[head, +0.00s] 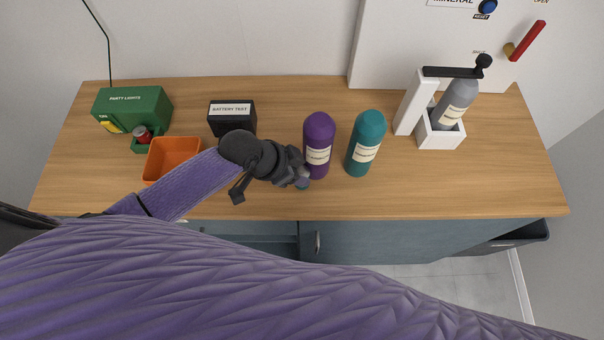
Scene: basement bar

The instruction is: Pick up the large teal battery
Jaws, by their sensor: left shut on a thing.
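My left gripper (299,176) is above the front part of the wooden counter, just left of the purple bottle. It is shut on a small teal-grey thing, which looks like the large teal battery (302,184). Only a rounded end of it shows below the fingers; the rest is hidden by the gripper. I cannot tell whether it still touches the counter. My right gripper is not in view.
A purple bottle (318,140) and a teal bottle (366,142) stand close to the right. An orange bin (157,146), a black battery test box (232,118) and a green party lights box (130,108) are left. A white stand (413,104) holds a grey bottle.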

